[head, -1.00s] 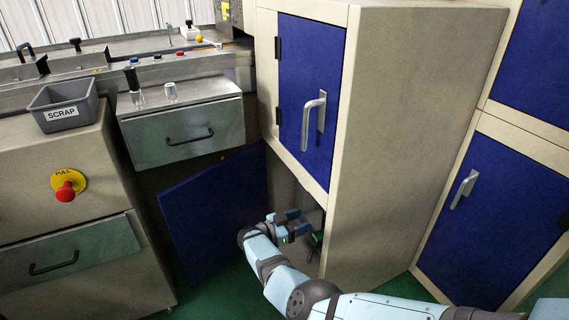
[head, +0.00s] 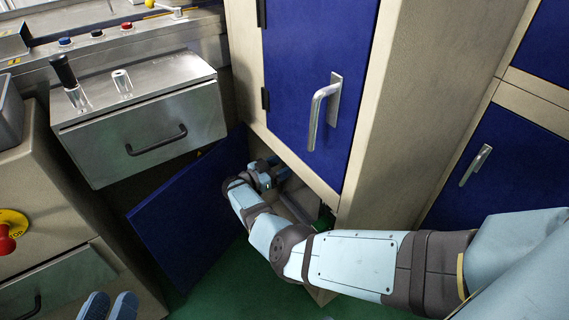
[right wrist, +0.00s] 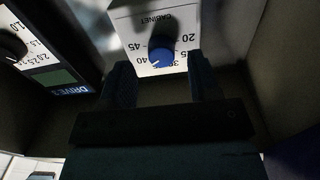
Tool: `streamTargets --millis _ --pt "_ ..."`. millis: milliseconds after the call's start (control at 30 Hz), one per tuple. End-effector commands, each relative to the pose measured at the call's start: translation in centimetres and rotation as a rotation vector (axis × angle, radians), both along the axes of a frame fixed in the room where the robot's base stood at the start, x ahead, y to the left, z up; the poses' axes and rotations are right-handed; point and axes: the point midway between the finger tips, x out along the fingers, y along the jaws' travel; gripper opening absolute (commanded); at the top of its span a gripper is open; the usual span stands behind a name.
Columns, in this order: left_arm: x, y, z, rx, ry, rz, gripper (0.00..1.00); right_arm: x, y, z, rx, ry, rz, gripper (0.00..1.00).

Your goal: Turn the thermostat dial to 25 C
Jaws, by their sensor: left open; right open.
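The thermostat dial (right wrist: 162,57) is a blue knob on a white panel (right wrist: 128,22) marked CABINET, with numbers around it. The panel appears upside down in the right wrist view. A small white mark on the dial faces lower left, near the 40; its exact reading is unclear. My right gripper (right wrist: 162,82) is open, its fingers on either side just short of the dial, with nothing held. In the head view, my right gripper (head: 268,172) is inside the lower cabinet opening, and the dial is hidden. My left gripper (head: 109,304) is open and empty at the lower left.
The open blue lower door (head: 190,225) stands left of my right gripper. The cabinet's walls are close around it. A second panel (right wrist: 40,50) with a black knob, marked DRIVE, is beside the dial panel. A closed blue upper door (head: 315,85) is above.

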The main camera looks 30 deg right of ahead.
Motion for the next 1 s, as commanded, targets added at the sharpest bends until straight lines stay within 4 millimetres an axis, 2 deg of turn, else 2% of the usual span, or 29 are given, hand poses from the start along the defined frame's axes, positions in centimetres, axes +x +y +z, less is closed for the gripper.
streamTargets --millis 200,467,500,700,1000 --pt "0.0 0.0 -0.3 0.004 0.007 -0.003 0.43 0.1 -2.1 0.0 -0.001 0.001 0.001 0.56" --pt "0.0 0.0 -0.3 0.005 0.009 -0.003 0.43 0.2 -2.3 0.0 0.0 0.001 0.002 0.56" --pt "0.0 0.0 -0.3 0.005 0.009 -0.003 0.43 0.2 -2.3 0.0 0.0 0.001 0.002 0.54" --pt "0.0 0.0 -0.3 0.005 0.009 -0.003 0.43 0.2 -2.2 0.0 0.0 0.001 0.001 0.08" --pt "0.0 0.0 -0.2 0.004 0.007 -0.003 0.43 0.2 -2.2 0.0 -0.001 0.024 0.001 0.07"
